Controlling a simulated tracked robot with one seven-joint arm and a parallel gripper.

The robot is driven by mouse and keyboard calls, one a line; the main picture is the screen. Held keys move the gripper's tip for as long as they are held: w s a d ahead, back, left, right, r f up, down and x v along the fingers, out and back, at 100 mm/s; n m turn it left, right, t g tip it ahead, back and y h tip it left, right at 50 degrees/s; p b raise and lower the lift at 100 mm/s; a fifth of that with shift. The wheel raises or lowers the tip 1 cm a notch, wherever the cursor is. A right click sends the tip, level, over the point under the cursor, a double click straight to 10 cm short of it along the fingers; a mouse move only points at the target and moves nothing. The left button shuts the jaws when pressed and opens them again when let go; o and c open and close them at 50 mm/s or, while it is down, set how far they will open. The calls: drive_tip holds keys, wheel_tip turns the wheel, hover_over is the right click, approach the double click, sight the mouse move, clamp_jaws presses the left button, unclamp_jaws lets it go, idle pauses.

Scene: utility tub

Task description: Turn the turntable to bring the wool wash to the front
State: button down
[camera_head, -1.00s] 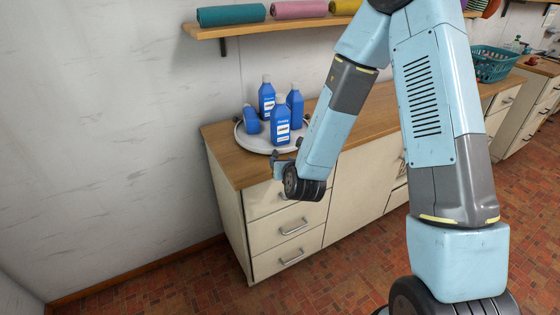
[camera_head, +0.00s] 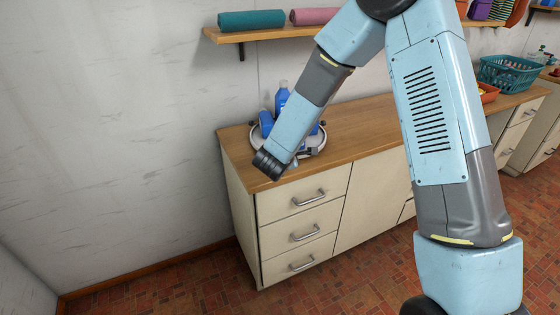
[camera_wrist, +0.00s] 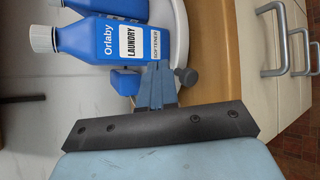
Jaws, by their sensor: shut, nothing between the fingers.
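The pale round turntable (camera_head: 253,143) stands on the near left end of the wooden counter; its rim also shows in the wrist view (camera_wrist: 181,35). It carries several blue bottles (camera_head: 283,98), partly hidden by my arm. The nearest bottle in the wrist view, a white-capped laundry softener (camera_wrist: 105,40), has a readable label. I cannot tell which bottle is the wool wash. My gripper (camera_wrist: 156,82) is shut and empty at the turntable's near edge, beside a dark round knob (camera_wrist: 187,77). Whether it touches the knob or rim is unclear. My arm hides most of the gripper in the head view.
A wall shelf (camera_head: 270,33) with rolled towels hangs above the counter. The counter top (camera_head: 365,125) is clear right of the turntable. Drawers with metal handles (camera_head: 309,197) are below its front edge. A teal basket (camera_head: 508,75) stands farther right.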

drive_tip(key=s+a+r+m+g+h, duration=0.1)
drive_tip(key=s+a+m+g, duration=0.2)
drive_tip(key=a+m, duration=0.5)
drive_tip(key=s+a+r+m+g+h, duration=0.15)
drive_tip(key=a+m+g, duration=0.25)
drive_tip(key=m, duration=0.8)
drive_tip(key=shift+y, duration=0.25)
drive_tip(key=x, duration=0.9)
drive_tip(key=shift+s+f, duration=0.15)
drive_tip(key=d, duration=0.1)
drive_tip(key=w+d, duration=0.1)
drive_tip(key=shift+d+f, duration=0.1)
drive_tip(key=shift+d, duration=0.3)
drive_tip(key=shift+w+d, duration=0.25)
drive_tip(key=shift+d, duration=0.5)
drive_tip(key=shift+t, duration=0.3)
